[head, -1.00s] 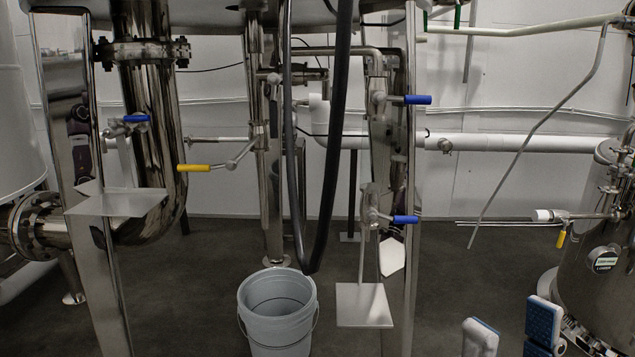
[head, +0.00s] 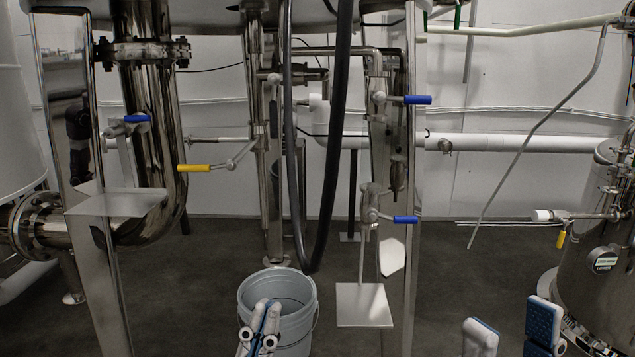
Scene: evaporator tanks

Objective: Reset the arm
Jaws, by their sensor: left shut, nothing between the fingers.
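My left gripper (head: 265,306) is at the bottom of the head view, in front of the grey bucket (head: 305,322). Its two white fingers are together, with a thin blue line between them, and nothing is held. It covers part of the bucket's front; I cannot tell whether it touches the bucket. My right gripper (head: 510,312) is at the lower right. Its two white fingers with blue pads stand wide apart, with nothing between them. Most of both arms is out of view.
Steel tank legs and pipes with blue-handled valves (head: 405,219) and a yellow-handled valve (head: 194,168) stand ahead. A black hose (head: 335,150) hangs behind the bucket. A steel tank (head: 600,290) is close to my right gripper. Floor is clear between bucket and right gripper.

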